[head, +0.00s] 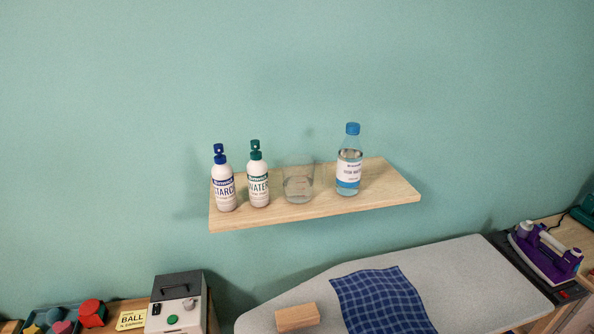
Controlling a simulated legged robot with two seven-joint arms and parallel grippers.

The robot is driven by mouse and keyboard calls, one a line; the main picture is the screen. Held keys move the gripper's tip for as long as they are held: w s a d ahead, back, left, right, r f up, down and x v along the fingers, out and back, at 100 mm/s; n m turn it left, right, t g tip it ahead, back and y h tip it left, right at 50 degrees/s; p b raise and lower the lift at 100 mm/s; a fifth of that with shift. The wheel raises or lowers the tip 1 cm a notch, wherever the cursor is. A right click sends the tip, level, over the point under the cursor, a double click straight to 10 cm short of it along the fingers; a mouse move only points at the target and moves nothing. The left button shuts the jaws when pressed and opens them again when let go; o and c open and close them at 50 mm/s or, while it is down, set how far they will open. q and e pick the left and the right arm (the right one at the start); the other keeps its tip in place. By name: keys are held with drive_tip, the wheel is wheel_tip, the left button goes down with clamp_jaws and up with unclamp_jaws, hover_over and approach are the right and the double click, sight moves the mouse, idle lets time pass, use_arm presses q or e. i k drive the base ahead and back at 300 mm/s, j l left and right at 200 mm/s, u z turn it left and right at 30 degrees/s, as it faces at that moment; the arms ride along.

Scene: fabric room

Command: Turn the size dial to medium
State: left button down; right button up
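A grey box-shaped machine (178,300) with a dark top and handle stands at the lower left, partly cut off by the bottom edge of the head view. Its pale front has a small knob (190,304) at the upper right and a green round button (172,319) below. The knob may be the size dial; its markings are too small to read, so I cannot tell its setting. Neither of my grippers is in view.
A yellow card reading "BALL" (131,318) and a tray of coloured pieces (62,318) lie left of the machine. An ironing board (450,265) holds a blue checked cloth (382,298) and wooden block (297,317). A purple iron (545,250) sits right. A wall shelf (320,207) holds bottles.

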sight(189, 306)
drive_tip(key=u, duration=1)
